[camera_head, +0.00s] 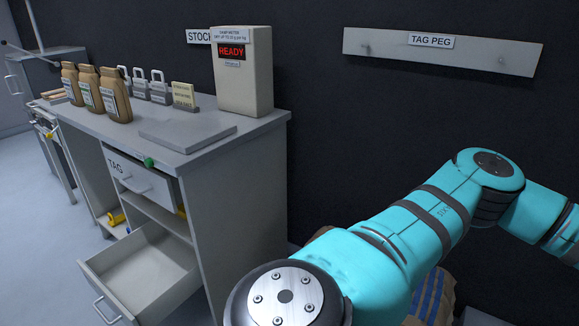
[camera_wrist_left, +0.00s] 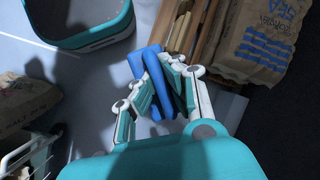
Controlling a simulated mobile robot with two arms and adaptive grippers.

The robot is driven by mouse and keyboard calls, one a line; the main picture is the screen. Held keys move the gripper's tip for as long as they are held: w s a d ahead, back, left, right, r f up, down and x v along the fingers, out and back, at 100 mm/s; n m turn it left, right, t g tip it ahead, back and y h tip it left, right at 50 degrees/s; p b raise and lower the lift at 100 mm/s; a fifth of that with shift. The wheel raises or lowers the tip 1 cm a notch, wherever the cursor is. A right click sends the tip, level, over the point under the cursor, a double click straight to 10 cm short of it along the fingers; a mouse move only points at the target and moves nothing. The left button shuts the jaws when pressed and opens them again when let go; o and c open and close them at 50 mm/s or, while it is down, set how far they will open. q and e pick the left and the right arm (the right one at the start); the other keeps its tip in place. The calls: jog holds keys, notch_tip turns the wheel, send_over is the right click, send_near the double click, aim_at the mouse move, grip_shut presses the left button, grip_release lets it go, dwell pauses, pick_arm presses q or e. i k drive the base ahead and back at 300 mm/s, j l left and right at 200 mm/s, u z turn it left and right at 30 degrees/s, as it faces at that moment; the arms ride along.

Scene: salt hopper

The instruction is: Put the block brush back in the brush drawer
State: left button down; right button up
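No thing that I can surely name as the block brush shows in the head view. An open drawer (camera_head: 152,268) juts from the bottom of the grey cabinet; its visible floor is bare and no label on it is readable. In the left wrist view my left gripper (camera_wrist_left: 160,82) has white and teal finger links. Two blue slabs lie close together at its fingers; I cannot tell whether they are finger pads or a held thing. My right gripper is not in view.
A shut TAG drawer (camera_head: 140,181) is above the open one. Sacks (camera_wrist_left: 258,40), slatted wood (camera_wrist_left: 186,28) and a teal-rimmed bin (camera_wrist_left: 92,38) surround my left gripper.

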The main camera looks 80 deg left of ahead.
aim_at(157, 274)
jog(key=u, duration=2.35)
